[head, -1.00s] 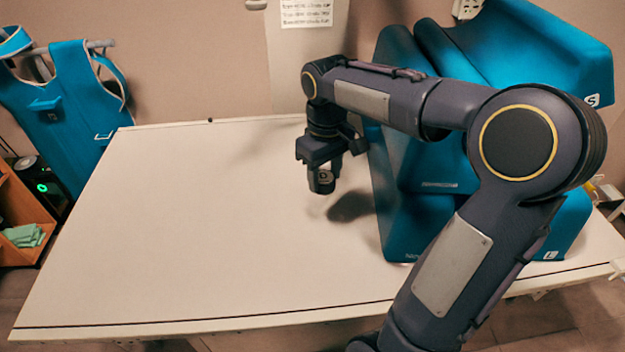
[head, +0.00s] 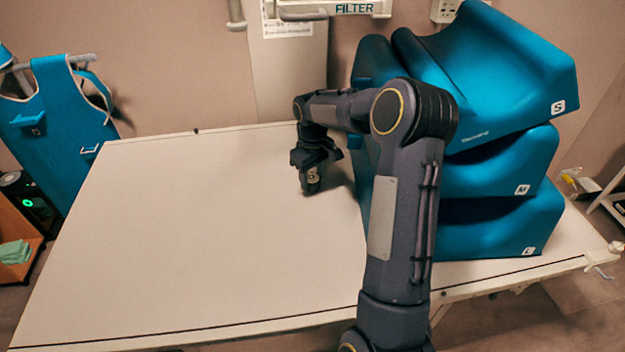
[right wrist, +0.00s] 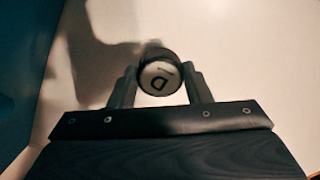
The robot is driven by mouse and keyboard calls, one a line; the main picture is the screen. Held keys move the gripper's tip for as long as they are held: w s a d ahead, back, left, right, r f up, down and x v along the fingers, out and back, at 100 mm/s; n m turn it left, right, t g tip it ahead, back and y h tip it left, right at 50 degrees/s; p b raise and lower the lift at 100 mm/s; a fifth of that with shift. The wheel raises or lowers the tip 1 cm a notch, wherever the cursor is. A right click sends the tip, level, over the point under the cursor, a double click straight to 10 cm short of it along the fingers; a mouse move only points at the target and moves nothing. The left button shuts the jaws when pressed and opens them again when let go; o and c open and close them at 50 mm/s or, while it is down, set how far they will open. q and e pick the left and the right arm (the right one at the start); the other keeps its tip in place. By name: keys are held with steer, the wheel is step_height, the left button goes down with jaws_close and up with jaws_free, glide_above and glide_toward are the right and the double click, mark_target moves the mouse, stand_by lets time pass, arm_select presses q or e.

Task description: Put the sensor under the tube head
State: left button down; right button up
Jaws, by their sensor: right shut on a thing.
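My right gripper (head: 311,177) is shut on the sensor (head: 311,186), a small dark cylinder with a pale round top face. In the right wrist view the sensor (right wrist: 159,76) sits between the two fingers (right wrist: 160,88), its marked face towards the camera. It is over the far part of the white table (head: 200,240), left of the blue cushions; I cannot tell how high. A pale housing marked FILTER (head: 335,9), perhaps part of the tube head, shows at the top edge, above and behind the gripper; most is cut off. My left gripper is not in view.
Blue wedge cushions (head: 505,175) are stacked on the table's right side, close to my right arm. The left and middle of the table are clear.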

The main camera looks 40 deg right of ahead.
mark_target(312, 179)
steer(key=shift+f, duration=1)
steer(key=shift+f, duration=0.1)
steer(key=shift+f, duration=0.15)
steer(key=o, duration=1)
steer(key=shift+o, duration=0.2)
steer(key=s+a+r+t, duration=0.1)
steer(key=s+a+r, duration=0.1)
steer(key=r, duration=0.6)
steer(key=s+a+r, duration=0.2)
steer(key=r, duration=0.6)
steer(key=s+a+f+m+t+y, duration=0.1)
steer(key=s+a+t+y, duration=0.1)
steer(key=s+a, duration=0.6)
steer(key=s+a+f+m+t+y, duration=0.1)
steer(key=s+a+f+t, duration=0.1)
steer(key=s+a, duration=0.7)
steer(key=s, duration=0.5)
steer(key=shift+s+a+m+t+y, duration=0.15)
steer(key=shift+m+t+y, duration=0.15)
steer(key=shift+m+y, duration=0.1)
